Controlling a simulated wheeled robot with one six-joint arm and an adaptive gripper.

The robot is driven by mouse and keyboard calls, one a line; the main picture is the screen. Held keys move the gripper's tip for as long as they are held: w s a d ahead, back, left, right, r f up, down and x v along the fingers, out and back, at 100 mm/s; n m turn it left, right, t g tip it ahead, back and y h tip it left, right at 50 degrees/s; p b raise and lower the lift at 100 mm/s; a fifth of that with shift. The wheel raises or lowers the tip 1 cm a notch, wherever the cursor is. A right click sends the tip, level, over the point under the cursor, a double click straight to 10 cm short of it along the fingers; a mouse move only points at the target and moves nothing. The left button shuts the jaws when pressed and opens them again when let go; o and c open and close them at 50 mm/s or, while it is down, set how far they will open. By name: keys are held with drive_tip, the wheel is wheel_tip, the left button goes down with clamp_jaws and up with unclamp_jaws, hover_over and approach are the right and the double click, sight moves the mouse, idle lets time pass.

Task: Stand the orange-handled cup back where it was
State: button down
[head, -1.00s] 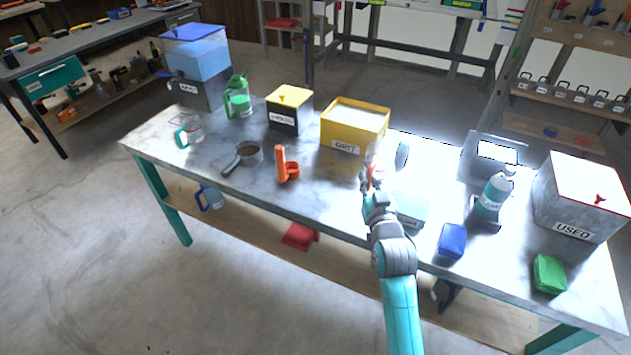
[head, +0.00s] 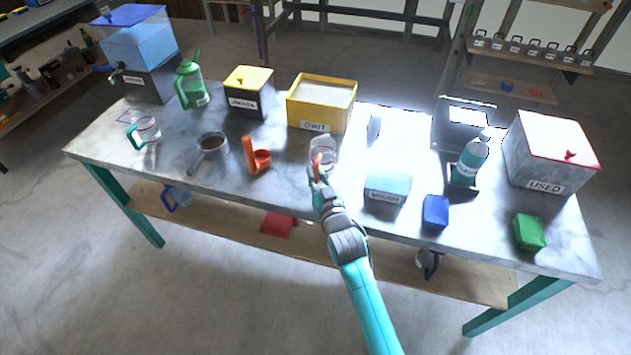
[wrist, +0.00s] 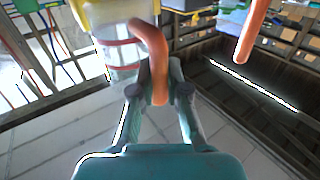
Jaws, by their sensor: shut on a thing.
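The orange-handled cup (head: 323,152) is a clear cup in front of the yellow box labelled GRIT (head: 318,122). My gripper (head: 316,178) is shut on its orange handle, with the cup on the far side of the fingers. In the wrist view, the curved orange handle (wrist: 152,45) runs down between my fingers (wrist: 158,95), and the clear cup wall (wrist: 122,58) with red bands shows at upper left. The cup looks upright. I cannot tell whether its base touches the bench (head: 290,190).
Left of the cup are an orange holder (head: 258,160), a dark pan (head: 211,145) and a teal-handled clear cup (head: 147,130). To its right are a pale teal box (head: 388,186), a blue block (head: 435,212), a bottle (head: 468,162) and the USED bin (head: 550,155).

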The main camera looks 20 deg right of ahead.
sight(317, 183)
drive_tip(key=shift+f, duration=1.6)
drive_tip(key=shift+f, duration=0.1)
drive_tip(key=c, duration=1.2)
unclamp_jaws()
drive_tip(key=s, duration=1.2)
drive_tip(key=shift+a, duration=0.2)
